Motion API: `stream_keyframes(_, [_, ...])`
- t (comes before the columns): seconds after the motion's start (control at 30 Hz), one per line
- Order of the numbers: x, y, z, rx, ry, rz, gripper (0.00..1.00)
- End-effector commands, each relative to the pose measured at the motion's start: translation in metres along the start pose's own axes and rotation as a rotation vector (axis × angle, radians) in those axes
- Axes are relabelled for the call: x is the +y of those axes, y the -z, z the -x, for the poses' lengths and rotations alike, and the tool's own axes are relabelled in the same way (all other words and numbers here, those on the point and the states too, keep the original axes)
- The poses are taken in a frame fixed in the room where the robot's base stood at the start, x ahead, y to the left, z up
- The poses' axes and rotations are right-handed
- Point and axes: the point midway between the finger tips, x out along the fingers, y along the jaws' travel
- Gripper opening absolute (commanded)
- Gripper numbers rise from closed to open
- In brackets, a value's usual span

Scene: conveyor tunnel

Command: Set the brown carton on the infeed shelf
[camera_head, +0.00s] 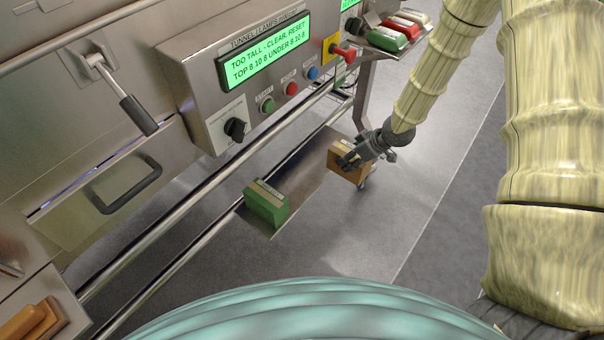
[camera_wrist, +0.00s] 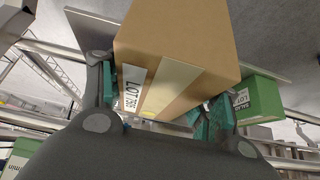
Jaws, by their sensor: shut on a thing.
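The brown carton (camera_head: 346,163) is held in my gripper (camera_head: 366,152), near the right end of a flat grey shelf plate (camera_head: 302,172) along the machine's front rails. My gripper is shut on it, with teal finger pads on both sides in the wrist view. There the brown carton (camera_wrist: 180,45) fills the middle, with a pale tape strip and a LOT label. Whether its underside touches the plate or hangs above it, I cannot tell. A green carton (camera_head: 267,204) sits on the plate's left end; it also shows right of the brown carton in the wrist view (camera_wrist: 259,100).
A control panel display (camera_head: 265,51) reads "TOO TALL - CLEAR, RESET". Below it are a black knob (camera_head: 235,129) and green, red and blue buttons. A tray (camera_head: 385,37) with red, green and white items stands upper right. Long metal rails (camera_head: 190,205) run along the front. Open floor lies right.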

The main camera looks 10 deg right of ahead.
Motion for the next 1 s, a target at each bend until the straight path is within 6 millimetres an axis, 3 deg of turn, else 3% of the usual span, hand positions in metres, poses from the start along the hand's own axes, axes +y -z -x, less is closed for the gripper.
stream_keyframes(0.7, [-0.056,0.082,-0.061,0.001,0.001,0.005,0.06])
stream_keyframes(1.0, [-0.07,0.102,-0.077,0.001,0.001,0.002,0.06])
